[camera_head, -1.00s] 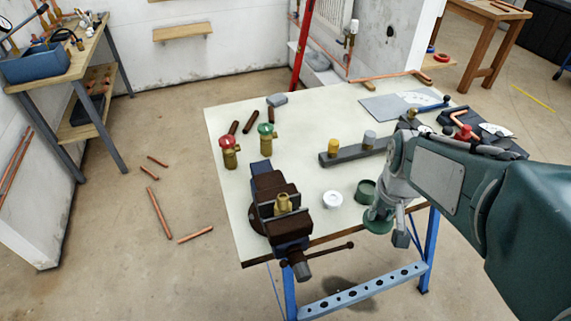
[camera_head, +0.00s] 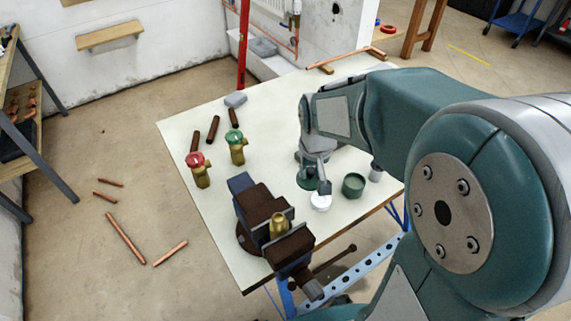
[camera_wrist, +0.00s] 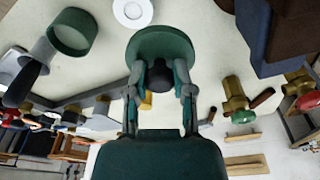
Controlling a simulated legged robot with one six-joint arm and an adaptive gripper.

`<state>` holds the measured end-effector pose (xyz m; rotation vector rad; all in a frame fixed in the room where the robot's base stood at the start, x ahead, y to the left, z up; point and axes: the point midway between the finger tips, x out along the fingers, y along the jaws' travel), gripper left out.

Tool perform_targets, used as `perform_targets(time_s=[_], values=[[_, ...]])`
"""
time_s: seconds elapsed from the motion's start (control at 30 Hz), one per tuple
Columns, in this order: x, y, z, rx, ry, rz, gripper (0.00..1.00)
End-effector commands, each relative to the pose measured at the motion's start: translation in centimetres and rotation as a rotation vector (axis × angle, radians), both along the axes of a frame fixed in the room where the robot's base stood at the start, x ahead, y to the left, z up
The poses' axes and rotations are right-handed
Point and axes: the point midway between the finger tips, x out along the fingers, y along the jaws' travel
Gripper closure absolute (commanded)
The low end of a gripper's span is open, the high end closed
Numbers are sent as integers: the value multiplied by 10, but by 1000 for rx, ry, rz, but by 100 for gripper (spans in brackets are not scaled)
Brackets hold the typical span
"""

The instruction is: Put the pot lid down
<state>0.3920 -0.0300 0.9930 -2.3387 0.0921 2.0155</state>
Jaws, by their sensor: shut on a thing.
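My gripper (camera_head: 323,180) is shut on the dark green pot lid (camera_head: 307,181) above the worktable (camera_head: 270,110). In the wrist view the lid (camera_wrist: 160,42) is a round green disc just beyond my gripper's fingertips (camera_wrist: 160,75). The fingers hide part of it, and I cannot tell whether it touches the table. The open green pot (camera_head: 353,186) stands to the right of the lid in the head view. The pot also shows at the upper left of the wrist view (camera_wrist: 72,32).
A white round piece (camera_head: 321,202) lies close in front of the lid. A vise (camera_head: 262,207) with a brass fitting stands at the front edge. Bare tabletop shows behind the lid.

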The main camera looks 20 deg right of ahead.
Motion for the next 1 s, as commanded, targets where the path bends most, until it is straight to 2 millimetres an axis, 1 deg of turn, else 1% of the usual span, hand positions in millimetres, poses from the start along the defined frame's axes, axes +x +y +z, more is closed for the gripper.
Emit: perform_targets(time_s=[0.03, 0.1, 0.3, 0.4, 0.63, 0.8, 0.83, 1.0], values=[[9, 5, -5, 0, 3, 4, 100], [22, 10, -11, 0, 3, 4, 100], [45, 18, -44, 0, 5, 3, 100], [55, 21, -56, 1, 3, 1, 100], [65, 25, -69, 1, 1, 1, 100], [65, 26, -95, 0, 4, 1, 100], [65, 26, -97, 0, 3, 1, 100], [65, 26, -99, 0, -2, 1, 100]])
